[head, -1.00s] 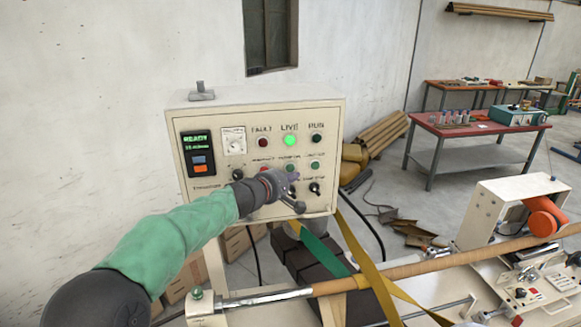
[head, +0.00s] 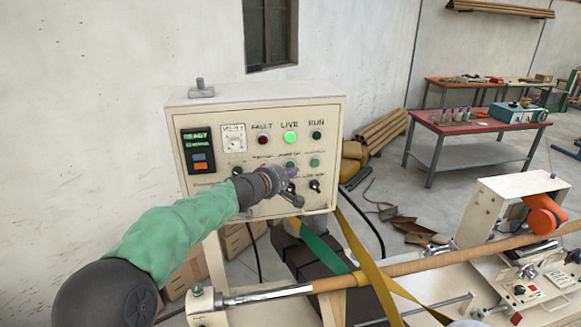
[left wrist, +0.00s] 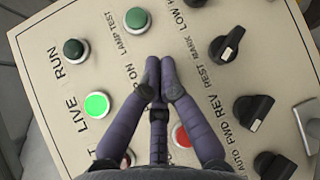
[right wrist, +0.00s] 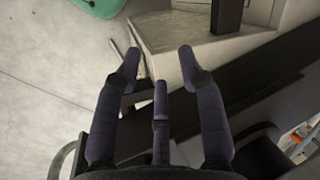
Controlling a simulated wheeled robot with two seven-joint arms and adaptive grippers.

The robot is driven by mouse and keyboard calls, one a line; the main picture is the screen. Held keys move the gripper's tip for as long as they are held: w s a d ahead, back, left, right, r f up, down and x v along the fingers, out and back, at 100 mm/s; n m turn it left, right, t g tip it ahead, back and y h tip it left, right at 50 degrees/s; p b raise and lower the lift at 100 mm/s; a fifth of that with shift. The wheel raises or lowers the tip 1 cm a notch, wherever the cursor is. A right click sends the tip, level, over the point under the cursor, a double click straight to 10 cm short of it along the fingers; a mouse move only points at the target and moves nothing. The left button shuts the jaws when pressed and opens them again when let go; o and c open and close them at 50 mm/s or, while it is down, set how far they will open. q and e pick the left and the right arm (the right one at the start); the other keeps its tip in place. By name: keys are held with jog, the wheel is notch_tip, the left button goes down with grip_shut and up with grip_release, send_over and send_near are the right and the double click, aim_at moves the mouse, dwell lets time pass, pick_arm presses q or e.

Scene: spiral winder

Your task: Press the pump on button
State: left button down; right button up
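The cream control panel (head: 212,118) stands at the left-centre of the head view. My left gripper (head: 292,173) is at its front, with its fingers together and nothing seen between them. In the left wrist view its fingertips (left wrist: 159,62) point at the panel beside a label ending in "ON" and cover the spot where the pump on button sits. The button itself is hidden, and I cannot tell whether the fingers touch it. My right gripper shows only in the right wrist view (right wrist: 159,58), open and empty.
Beside the fingertips are a green lamp test button (left wrist: 137,20), a red button (left wrist: 181,135) and black selector knobs (left wrist: 227,45). The green LIVE lamp (head: 290,137) is lit. The winder's long tube (head: 400,268) runs low on the right.

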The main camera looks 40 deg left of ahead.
pick_arm(q)
jog(key=shift+w+a, duration=0.1)
jog(key=shift+a, duration=0.05)
dwell(0.6)
jog(key=shift+w+a, duration=0.2)
jog(key=shift+a, duration=0.05)
jog(key=shift+w+a, duration=0.2)
jog(key=shift+a, duration=0.1)
dwell(0.9)
jog(key=shift+d, duration=0.1)
jog(key=shift+s+d+b, duration=0.5)
jog(key=shift+d+b, duration=0.05)
jog(key=shift+b, duration=0.05)
dwell(0.4)
